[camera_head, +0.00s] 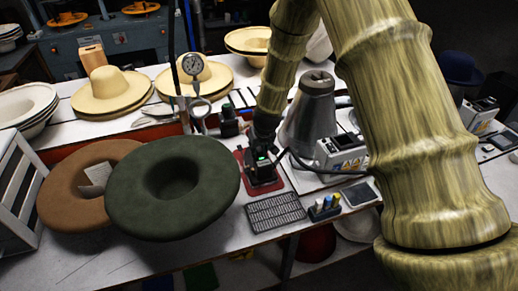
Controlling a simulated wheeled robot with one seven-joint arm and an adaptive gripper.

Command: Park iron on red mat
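The dark iron (260,170), with a small green light, is upright over the red mat (281,184) near the middle of the table. Red edges of the mat show around it. I cannot tell whether its base touches the mat. My gripper (263,143) is dark and comes down directly on the top of the iron. Its fingers blend into the iron's dark body, so I cannot see whether they are closed on it.
A green hat (205,192) and a brown hat (60,200) lie left of the mat. A black grate (275,213) is in front. A grey metal cone (310,110) and a white control box (342,152) stand close on the right. A pressure gauge (193,64) rises behind.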

